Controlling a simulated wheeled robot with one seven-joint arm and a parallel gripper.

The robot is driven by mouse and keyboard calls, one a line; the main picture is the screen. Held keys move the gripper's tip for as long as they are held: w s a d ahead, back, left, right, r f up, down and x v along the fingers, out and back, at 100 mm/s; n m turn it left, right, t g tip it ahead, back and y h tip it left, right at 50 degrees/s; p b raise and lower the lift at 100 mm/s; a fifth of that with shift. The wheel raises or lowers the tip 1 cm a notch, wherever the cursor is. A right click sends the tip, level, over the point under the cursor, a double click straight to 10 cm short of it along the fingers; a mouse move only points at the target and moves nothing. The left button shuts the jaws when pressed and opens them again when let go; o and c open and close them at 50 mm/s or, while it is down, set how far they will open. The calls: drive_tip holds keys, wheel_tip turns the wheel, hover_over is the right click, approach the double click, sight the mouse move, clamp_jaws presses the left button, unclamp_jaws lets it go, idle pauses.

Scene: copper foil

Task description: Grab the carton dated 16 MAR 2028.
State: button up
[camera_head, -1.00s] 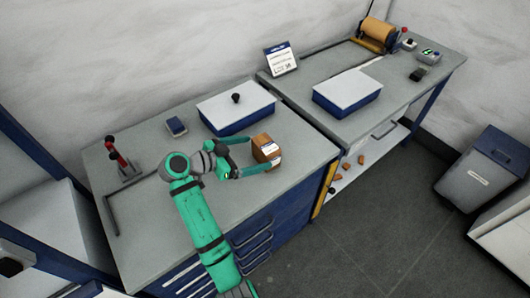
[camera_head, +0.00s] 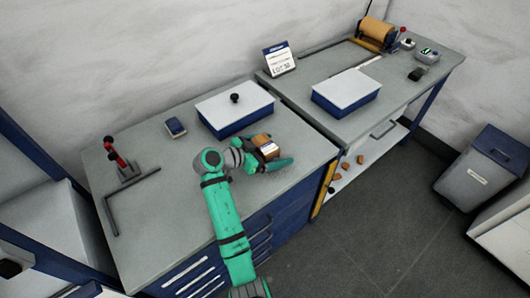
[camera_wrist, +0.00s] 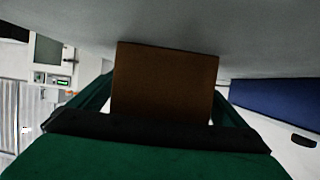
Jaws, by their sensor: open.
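A small brown carton (camera_head: 261,139) with a white label stands near the front right of the left bench. The label's print is too small to read, so I cannot tell its date. My gripper (camera_head: 272,156) is at the carton, open, with a green finger on its near side; the far finger is mostly hidden. In the wrist view the carton's plain brown face (camera_wrist: 165,82) fills the space between my two fingers. I cannot tell whether either finger touches it.
A blue box with a white lid (camera_head: 236,107) stands behind the carton on the left bench (camera_head: 180,215). A small blue item (camera_head: 175,128) and a red-handled tool (camera_head: 119,160) lie to the left. A dated sign (camera_head: 280,61) and another lidded box (camera_head: 347,90) are on the right bench.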

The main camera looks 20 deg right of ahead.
drive_tip(key=c, duration=1.2)
drive_tip(key=shift+r, duration=0.1)
drive_tip(key=shift+c, duration=0.9)
